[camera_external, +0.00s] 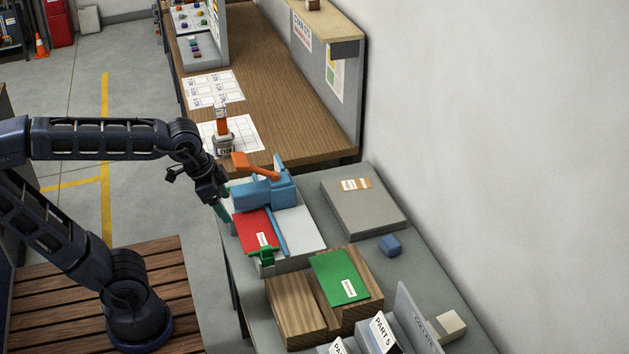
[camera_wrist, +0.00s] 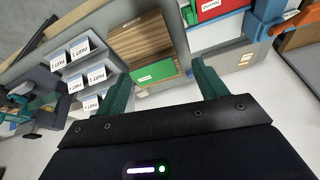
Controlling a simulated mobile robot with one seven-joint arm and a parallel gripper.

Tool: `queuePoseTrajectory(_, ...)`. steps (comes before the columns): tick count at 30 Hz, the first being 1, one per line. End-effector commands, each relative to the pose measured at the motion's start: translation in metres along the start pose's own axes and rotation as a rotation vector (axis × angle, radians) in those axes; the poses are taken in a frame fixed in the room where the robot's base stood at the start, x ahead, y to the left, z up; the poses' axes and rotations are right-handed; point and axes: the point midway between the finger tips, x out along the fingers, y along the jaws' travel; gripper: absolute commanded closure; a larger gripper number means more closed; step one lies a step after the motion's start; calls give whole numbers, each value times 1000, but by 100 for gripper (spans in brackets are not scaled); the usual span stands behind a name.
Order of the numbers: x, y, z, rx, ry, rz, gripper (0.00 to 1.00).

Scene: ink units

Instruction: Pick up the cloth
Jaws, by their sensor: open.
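My gripper (camera_external: 222,208) hangs at the left edge of the grey bench, beside the blue press. In the wrist view its two teal fingers (camera_wrist: 163,86) are spread apart with nothing between them. No thing is plainly a cloth. A small blue lump (camera_external: 390,245) lies on the bench at the right, well apart from my gripper; I cannot tell whether it is folded cloth or a solid block. I do not make it out in the wrist view.
The blue press (camera_external: 265,192) with an orange handle stands close to my gripper, with a red card (camera_external: 254,230) below it. A flat grey box (camera_external: 360,205) lies behind. Labelled part bins (camera_external: 380,335) stand in front.

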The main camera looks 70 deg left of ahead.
Motion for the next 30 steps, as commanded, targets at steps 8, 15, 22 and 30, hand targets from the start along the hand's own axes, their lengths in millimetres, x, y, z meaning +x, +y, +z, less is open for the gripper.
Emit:
queuePoseTrajectory(8,16,-14,-73,176,-49,40,29)
queuePoseTrajectory(15,43,-28,-133,327,-79,88,29)
queuePoseTrajectory(22,78,-45,-188,469,-96,142,29)
queuePoseTrajectory(30,132,-68,-245,631,-100,214,29)
